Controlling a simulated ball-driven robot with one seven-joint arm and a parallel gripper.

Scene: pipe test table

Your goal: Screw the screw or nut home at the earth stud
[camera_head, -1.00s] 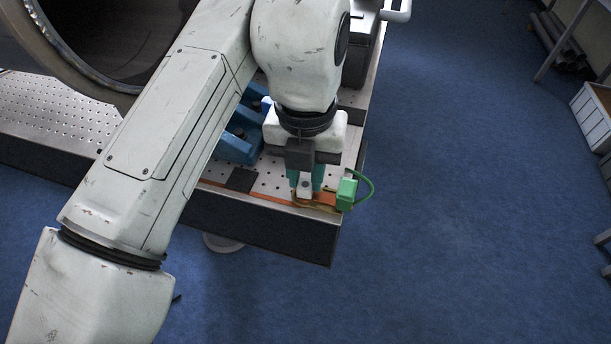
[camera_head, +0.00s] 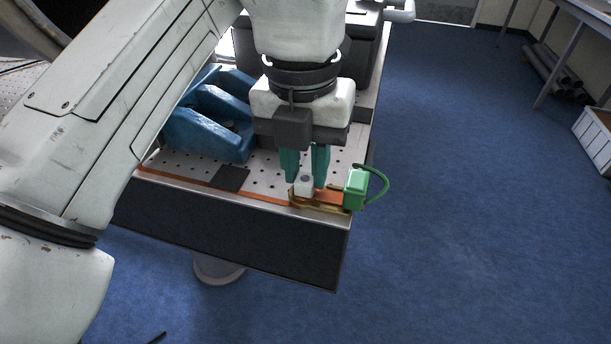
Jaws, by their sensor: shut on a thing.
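My gripper (camera_head: 304,182) points down at the front right corner of the perforated table (camera_head: 200,172). Its two teal fingers are shut on a small whitish piece (camera_head: 305,186), which sits low at the copper-coloured strip along the table's front edge. This piece is at the spot of the earth stud; the stud itself and any thread are hidden by the piece and fingers. A green block (camera_head: 355,189) with a green wire loop (camera_head: 379,186) stands just right of the fingers, at the strip's (camera_head: 329,198) right end. I cannot tell how deep the piece sits.
Blue angled supports (camera_head: 208,130) stand on the table left of my gripper. A dark square pad (camera_head: 231,178) lies near the front edge. A dark box (camera_head: 349,50) stands behind. The blue floor to the right is open, with pipes (camera_head: 556,70) near the far bench.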

